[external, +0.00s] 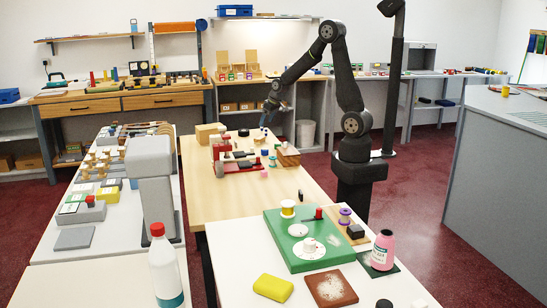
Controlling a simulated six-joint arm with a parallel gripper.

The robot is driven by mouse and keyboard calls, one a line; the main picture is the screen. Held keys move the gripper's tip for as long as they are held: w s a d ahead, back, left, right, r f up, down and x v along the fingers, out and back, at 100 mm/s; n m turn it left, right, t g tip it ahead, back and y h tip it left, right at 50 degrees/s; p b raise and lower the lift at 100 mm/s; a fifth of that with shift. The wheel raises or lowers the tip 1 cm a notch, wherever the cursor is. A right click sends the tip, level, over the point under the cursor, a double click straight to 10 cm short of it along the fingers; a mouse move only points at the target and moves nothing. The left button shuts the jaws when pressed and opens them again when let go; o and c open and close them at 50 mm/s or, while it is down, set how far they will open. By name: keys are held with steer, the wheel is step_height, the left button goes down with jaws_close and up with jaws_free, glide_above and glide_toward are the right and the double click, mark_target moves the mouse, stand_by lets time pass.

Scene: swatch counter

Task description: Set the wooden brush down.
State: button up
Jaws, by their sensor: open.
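My gripper (266,121) hangs from the arm, pointing down above the far part of the wooden-topped counter (225,202). It is open, and I see nothing held between its fingers, though it is small in this view. I cannot pick out the wooden brush with certainty. Small dark and coloured items lie on the counter below and around the gripper, too small to name. A brown wooden piece (288,157) lies just to the right of them.
A red device (240,168) stands left of the gripper, with a tan block (207,132) behind it. The nearer wooden counter is mostly clear. A white table in front holds a green board (285,246), a yellow block (272,287) and a pink bottle (383,251).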

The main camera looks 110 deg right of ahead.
mark_target(260, 137)
steer(key=shift+v, duration=0.85)
steer(key=x, duration=1.2)
steer(key=shift+f, duration=0.1)
